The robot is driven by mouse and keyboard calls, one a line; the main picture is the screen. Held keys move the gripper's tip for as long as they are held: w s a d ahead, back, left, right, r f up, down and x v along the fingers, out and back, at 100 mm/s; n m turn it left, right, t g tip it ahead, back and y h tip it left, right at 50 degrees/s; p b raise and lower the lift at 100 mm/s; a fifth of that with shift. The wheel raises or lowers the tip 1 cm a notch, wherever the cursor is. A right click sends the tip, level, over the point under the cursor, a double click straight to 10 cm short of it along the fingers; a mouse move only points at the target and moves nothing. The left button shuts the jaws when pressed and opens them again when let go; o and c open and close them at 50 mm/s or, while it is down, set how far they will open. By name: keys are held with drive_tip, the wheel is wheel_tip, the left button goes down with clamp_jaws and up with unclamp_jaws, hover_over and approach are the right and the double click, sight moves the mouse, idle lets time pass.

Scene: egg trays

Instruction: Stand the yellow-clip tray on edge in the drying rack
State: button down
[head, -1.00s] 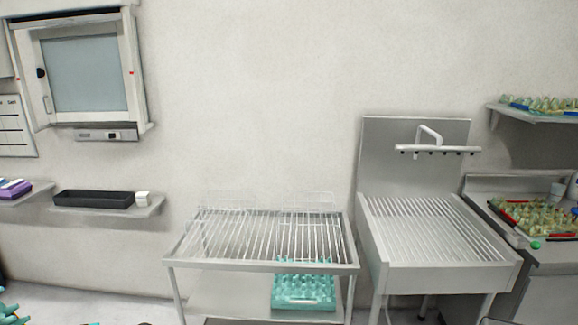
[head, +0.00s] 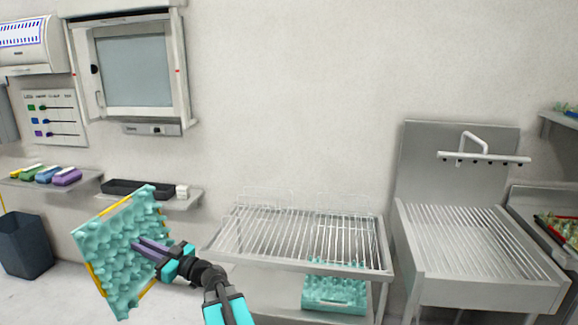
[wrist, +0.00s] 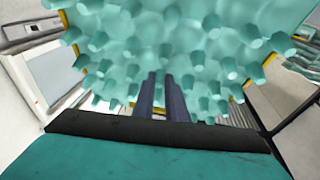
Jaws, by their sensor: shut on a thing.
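The teal egg tray with yellow clips along its edges (head: 110,250) is held up, steeply tilted, at the lower left of the head view. My gripper (head: 150,246) is shut on it near its middle. In the wrist view the bumpy tray (wrist: 200,50) fills the top, with yellow clips at its edges, and my two dark fingers (wrist: 165,95) are close together against it. The drying rack (head: 300,240) is a metal stand with a slatted wire top, to the right of the tray and apart from it. Its slats look empty.
Another teal tray (head: 335,293) lies on the rack's lower shelf. A steel sink (head: 475,250) with a slatted top stands right of the rack. A wall shelf (head: 180,200) holds a black tray (head: 130,187). A dark bin (head: 25,245) stands at far left.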

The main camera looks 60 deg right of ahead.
drive_tip(key=s+d+r+m+g+h+p, duration=0.1)
drive_tip(key=s+d+r+m+h, duration=0.4)
drive_tip(key=d, duration=0.7)
drive_tip(key=s+d+r+m+g+h, duration=0.1)
drive_tip(key=s+d+m+h, duration=0.15)
drive_tip(key=d+h, duration=0.65)
drive_tip(key=s+d+r+m+g+h+p, duration=0.1)
drive_tip(key=s+d+r+m+g+h, duration=0.25)
drive_tip(key=d, duration=1.15)
drive_tip(key=s+d+r+m+g+h+p, duration=0.1)
drive_tip(key=s+d+m+g+h, duration=0.2)
drive_tip(key=s+d, duration=1)
drive_tip(key=s+d+r+m+g+h+p, duration=0.1)
drive_tip(key=s+d+g, duration=0.4)
drive_tip(key=s+d, duration=0.7)
drive_tip(key=s+r+m+h, duration=0.1)
drive_tip(key=s+m+h, duration=0.1)
drive_tip(key=s, duration=0.1)
drive_tip(key=shift+s+d+m+h, duration=0.15)
drive_tip(key=shift+d+m+h, duration=0.15)
drive_tip(key=shift+d+h, duration=0.1)
drive_tip(key=shift+g, duration=0.25)
wheel_tip(320, 180, down, 18)
drive_tip(key=b, duration=1.3)
drive_tip(key=shift+f, duration=0.2)
